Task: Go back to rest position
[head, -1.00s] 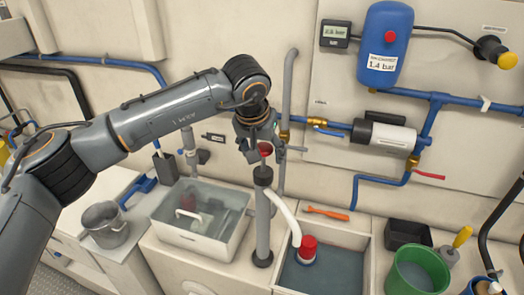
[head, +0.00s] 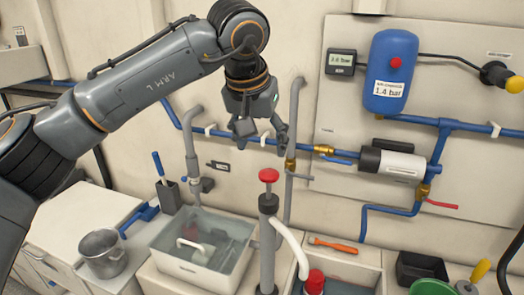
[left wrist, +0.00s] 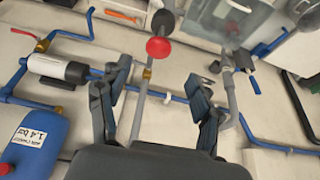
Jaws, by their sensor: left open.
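My left gripper (head: 262,130) is open and empty in the head view. It hangs above the red knob (head: 268,175) on top of the grey upright post (head: 268,235), apart from it. In the left wrist view the two fingers (left wrist: 158,110) are spread wide with nothing between them. The red knob (left wrist: 159,47) shows beyond the fingers there. My right gripper is not in view.
A blue tank (head: 391,75) and blue pipes are on the wall at the right. A clear bin (head: 188,270) stands left of the post, with a metal pot (head: 102,255) farther left. An orange tool (head: 333,245) lies behind a sink with a red-capped item (head: 314,281).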

